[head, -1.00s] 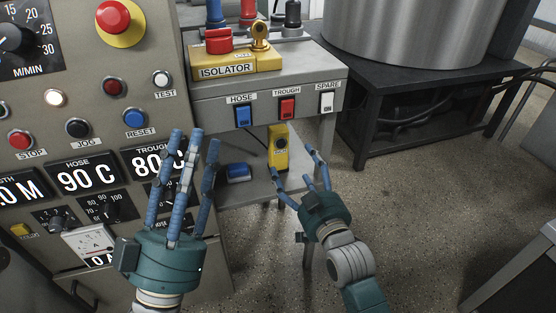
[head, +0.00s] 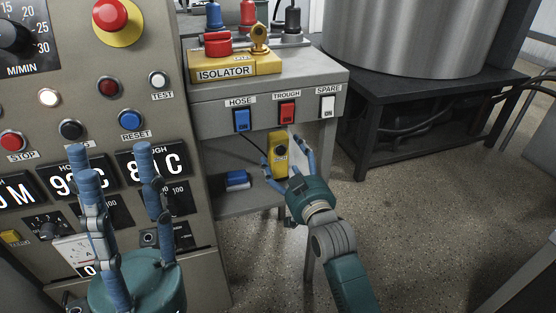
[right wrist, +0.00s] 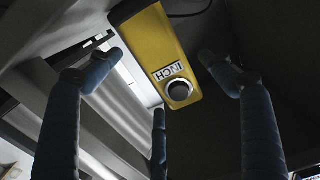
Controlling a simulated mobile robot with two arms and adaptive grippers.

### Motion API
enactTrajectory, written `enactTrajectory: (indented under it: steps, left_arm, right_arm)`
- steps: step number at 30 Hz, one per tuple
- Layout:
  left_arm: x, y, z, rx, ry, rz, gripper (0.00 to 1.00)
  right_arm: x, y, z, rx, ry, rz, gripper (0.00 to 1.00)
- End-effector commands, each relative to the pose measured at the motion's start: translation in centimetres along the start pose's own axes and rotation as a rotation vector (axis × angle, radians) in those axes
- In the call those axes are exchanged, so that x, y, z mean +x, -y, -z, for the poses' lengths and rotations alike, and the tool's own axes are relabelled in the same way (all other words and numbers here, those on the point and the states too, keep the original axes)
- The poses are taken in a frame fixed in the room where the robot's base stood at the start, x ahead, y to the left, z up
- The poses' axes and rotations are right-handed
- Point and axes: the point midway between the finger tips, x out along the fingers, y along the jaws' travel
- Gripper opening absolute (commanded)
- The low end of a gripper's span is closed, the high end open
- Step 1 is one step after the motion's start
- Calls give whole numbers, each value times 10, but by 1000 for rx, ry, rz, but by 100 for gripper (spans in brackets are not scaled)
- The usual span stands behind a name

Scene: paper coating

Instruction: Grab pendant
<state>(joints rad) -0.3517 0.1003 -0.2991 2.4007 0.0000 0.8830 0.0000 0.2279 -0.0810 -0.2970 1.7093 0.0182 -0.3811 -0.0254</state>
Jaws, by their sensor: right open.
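The pendant is a yellow box (head: 278,147) hanging below the TROUGH switch at the front of the grey bench. In the right wrist view the yellow pendant (right wrist: 157,55) shows an INCH label and a dark round button. My right gripper (head: 288,164) is open, with its blue fingers around the pendant's lower part. In the right wrist view its fingers (right wrist: 160,80) are spread on both sides and below, apart from the pendant. My left gripper (head: 112,160) has its fingers spread and empty in front of the control panel.
The control panel (head: 105,70) with knobs, buttons and displays stands at left. The bench (head: 215,110) carries HOSE, TROUGH and SPARE switches and a yellow isolator (head: 235,68). A blue object (head: 237,180) lies on the lower shelf.

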Motion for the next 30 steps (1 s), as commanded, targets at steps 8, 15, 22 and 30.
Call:
enactTrajectory:
  steps: [8,15,22,30]
  left_arm:
    - [-18,0,0,-1,-20,0,40]
    - [-18,0,0,-1,-19,0,40]
    - [-18,0,0,-1,-18,0,40]
    - [-18,0,0,-1,-17,0,40]
  right_arm:
    - [34,2,-2,-1,-1,0,80]
    - [34,2,-1,-1,-1,0,78]
    - [34,2,-1,-1,-1,0,32]
    - [34,2,1,-1,-3,0,26]
